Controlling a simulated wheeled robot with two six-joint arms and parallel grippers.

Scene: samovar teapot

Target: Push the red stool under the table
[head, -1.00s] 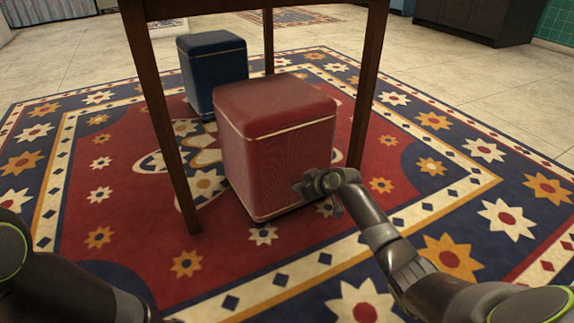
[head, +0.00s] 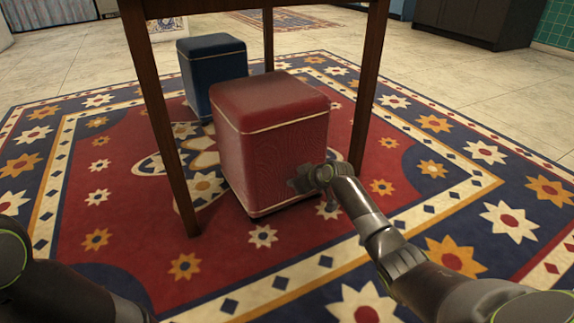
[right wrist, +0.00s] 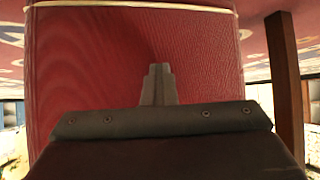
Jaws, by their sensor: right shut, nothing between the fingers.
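The red stool (head: 268,150) is a padded cube with a pale trim line, upright on the rug between the front legs of the wooden table (head: 372,85). Its front part still shows in front of the table legs. My right gripper (head: 300,180) is shut and empty, with its tip at the lower right of the stool's front face. In the right wrist view the shut fingers (right wrist: 158,85) point at the red stool (right wrist: 130,45), which fills most of the view. Exact contact cannot be told. My left gripper is out of view; only my left arm shows at lower left.
A blue stool (head: 212,70) stands behind and left of the red stool. The table's front left leg (head: 165,135) is left of the red stool, and a table leg (right wrist: 285,80) shows in the right wrist view. The patterned rug (head: 110,220) is otherwise clear.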

